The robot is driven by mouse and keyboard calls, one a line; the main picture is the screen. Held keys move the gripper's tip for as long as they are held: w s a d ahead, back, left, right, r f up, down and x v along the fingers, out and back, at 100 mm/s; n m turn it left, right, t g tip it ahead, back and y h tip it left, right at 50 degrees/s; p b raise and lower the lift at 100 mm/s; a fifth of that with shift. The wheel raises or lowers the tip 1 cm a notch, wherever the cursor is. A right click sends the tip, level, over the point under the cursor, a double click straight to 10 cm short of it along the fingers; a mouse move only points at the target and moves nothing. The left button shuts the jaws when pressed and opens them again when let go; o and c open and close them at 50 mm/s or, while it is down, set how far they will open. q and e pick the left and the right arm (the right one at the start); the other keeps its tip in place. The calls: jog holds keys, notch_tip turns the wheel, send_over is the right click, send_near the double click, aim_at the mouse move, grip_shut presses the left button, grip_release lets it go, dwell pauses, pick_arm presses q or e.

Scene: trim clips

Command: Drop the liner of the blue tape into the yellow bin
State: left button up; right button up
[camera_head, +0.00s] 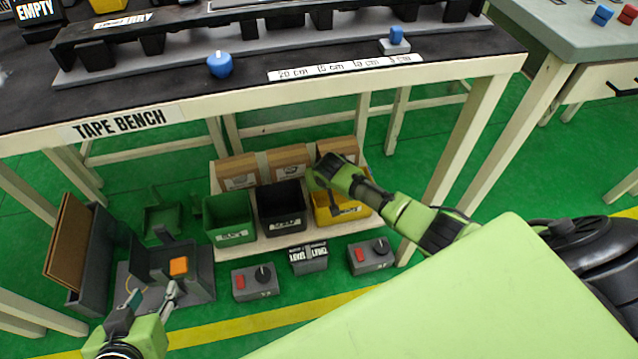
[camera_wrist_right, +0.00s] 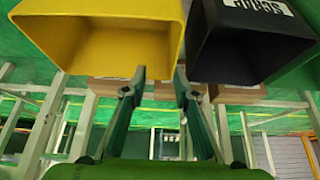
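The yellow bin (camera_head: 350,208) stands at the right end of a row of three bins under the bench. It also shows at the upper left of the right wrist view (camera_wrist_right: 105,40), close to the fingers. My right gripper (camera_head: 318,178) is above and beside this bin in the head view. In the right wrist view its fingers (camera_wrist_right: 160,80) are apart with nothing visible between them. My left gripper (camera_head: 170,290) is at the lower left, by a grey fixture with an orange block (camera_head: 179,266); its finger gap is unclear. I cannot make out a liner or identify the blue tape.
A green bin (camera_head: 229,232) and a black bin (camera_head: 281,225) stand left of the yellow one; cardboard boxes (camera_head: 288,160) are behind. Grey switch boxes (camera_head: 254,291) sit in front. The tape bench (camera_head: 300,90) overhangs, with a blue round piece (camera_head: 220,64) on top.

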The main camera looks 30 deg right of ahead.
jog(key=v, duration=1.2)
dwell(0.6)
